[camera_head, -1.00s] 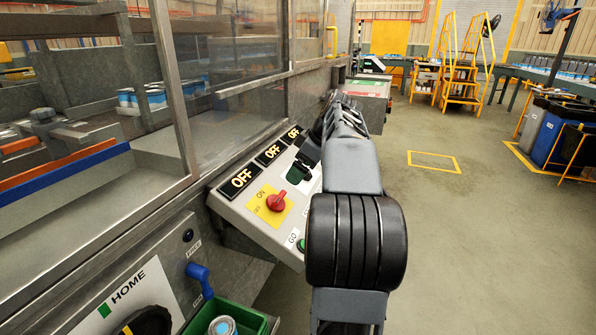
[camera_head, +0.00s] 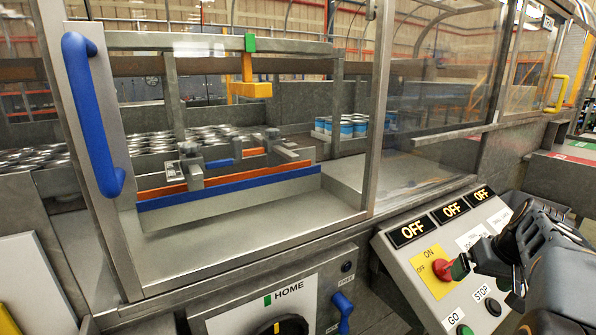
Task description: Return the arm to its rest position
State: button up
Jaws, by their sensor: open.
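My arm comes in from the lower right corner. My gripper (camera_head: 468,265) is open beside the red switch knob (camera_head: 441,268) on the sloped control panel (camera_head: 400,262). One fingertip with a green patch overlaps the knob's right side in the picture. I cannot tell whether it touches the knob. The knob sits on a yellow plate marked ON and OFF. Nothing shows held in the gripper. The far finger is partly hidden by the gripper body.
Three OFF displays (camera_head: 450,210) line the panel's top; GO and STOP buttons (camera_head: 493,306) sit below. A glazed guard door with a blue handle (camera_head: 92,115) stands at left. Behind it are cans (camera_head: 340,126) and a blue-edged rail (camera_head: 230,188). A HOME dial (camera_head: 280,326) is below.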

jog(key=s+a+r+n+p, duration=0.1)
jog(key=s+a+r+p, duration=0.1)
jog(key=a, duration=0.6)
jog(key=s+a+r+n+p, duration=0.1)
jog(key=s+a+r+p, duration=0.2)
jog(key=a+p, duration=0.4)
jog(key=s+a+r+n+h+p, duration=0.1)
jog(key=s+a+p, duration=0.4)
jog(key=a, duration=0.5)
jog(key=shift+r, duration=0.8)
jog(key=shift+c, duration=0.5)
